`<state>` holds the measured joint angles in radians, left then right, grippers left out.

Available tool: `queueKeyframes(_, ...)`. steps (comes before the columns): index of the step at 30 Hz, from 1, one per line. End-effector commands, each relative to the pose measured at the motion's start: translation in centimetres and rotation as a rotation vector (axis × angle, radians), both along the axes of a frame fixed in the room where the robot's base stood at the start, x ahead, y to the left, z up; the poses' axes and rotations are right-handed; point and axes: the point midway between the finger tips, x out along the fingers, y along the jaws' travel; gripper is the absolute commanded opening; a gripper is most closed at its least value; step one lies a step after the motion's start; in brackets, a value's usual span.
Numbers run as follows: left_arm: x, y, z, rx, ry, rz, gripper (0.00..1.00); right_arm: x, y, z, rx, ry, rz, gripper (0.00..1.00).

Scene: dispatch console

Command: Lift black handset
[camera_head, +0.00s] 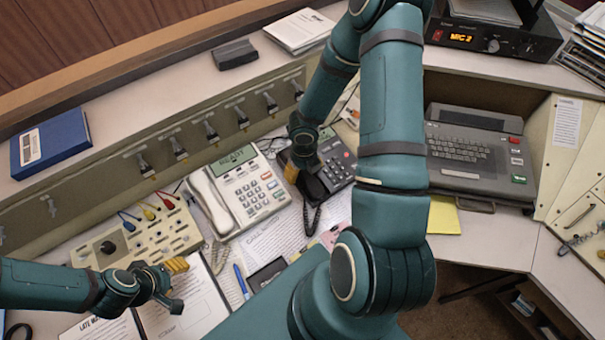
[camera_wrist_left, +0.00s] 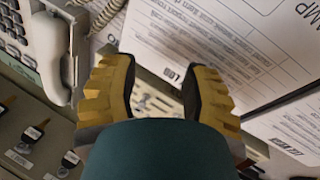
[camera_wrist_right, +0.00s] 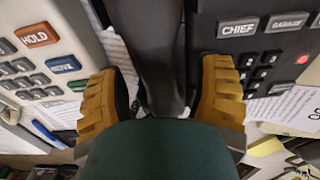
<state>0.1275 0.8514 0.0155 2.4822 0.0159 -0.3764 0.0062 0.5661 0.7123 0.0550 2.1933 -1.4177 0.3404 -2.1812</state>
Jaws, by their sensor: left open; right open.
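The black handset (camera_head: 311,184) lies on the left side of the dark desk phone (camera_head: 339,167) in the head view, partly hidden by my right gripper. My right gripper (camera_head: 291,172) is over the handset. In the right wrist view the black handset (camera_wrist_right: 150,50) runs between the two yellow fingers of my open right gripper (camera_wrist_right: 160,100), with a gap visible at its left side. My left gripper (camera_head: 176,284) is open and empty above the papers and switch panel at lower left. In the left wrist view its yellow fingers (camera_wrist_left: 158,90) are spread with nothing between them.
A white phone (camera_head: 245,193) with a white handset stands just left of the dark phone. A switch panel with plugs (camera_head: 140,235), a log clipboard (camera_head: 205,305) and a blue pen (camera_head: 241,281) lie nearby. A keyboard terminal (camera_head: 470,150) stands at right.

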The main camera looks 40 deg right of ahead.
Motion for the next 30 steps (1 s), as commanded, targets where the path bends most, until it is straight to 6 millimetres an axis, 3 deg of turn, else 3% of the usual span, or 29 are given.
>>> queueKeyframes(3, -0.14, -0.03, -0.55, 0.000, 0.003, -0.002, 0.47, -0.03, 0.01, -1.01, 0.000, 0.001, 0.000, 0.67)
queueKeyframes(11, -0.15, -0.04, -0.44, 0.000, 0.003, -0.003, 0.47, 0.00, -0.02, -0.94, -0.001, 0.000, 0.000, 0.65)
queueKeyframes(15, -0.14, -0.04, -0.43, -0.001, 0.003, -0.003, 0.47, -0.01, -0.01, -0.94, 0.000, 0.000, 0.000, 0.16)
queueKeyframes(17, -0.15, -0.04, -0.45, -0.001, 0.003, -0.003, 0.47, -0.01, 0.02, -0.95, 0.000, 0.000, 0.000, 0.00)
queueKeyframes(30, -0.13, -0.03, -0.32, -0.001, 0.003, -0.003, 0.47, -0.02, 0.06, -0.75, 0.001, 0.000, 0.000, 0.00)
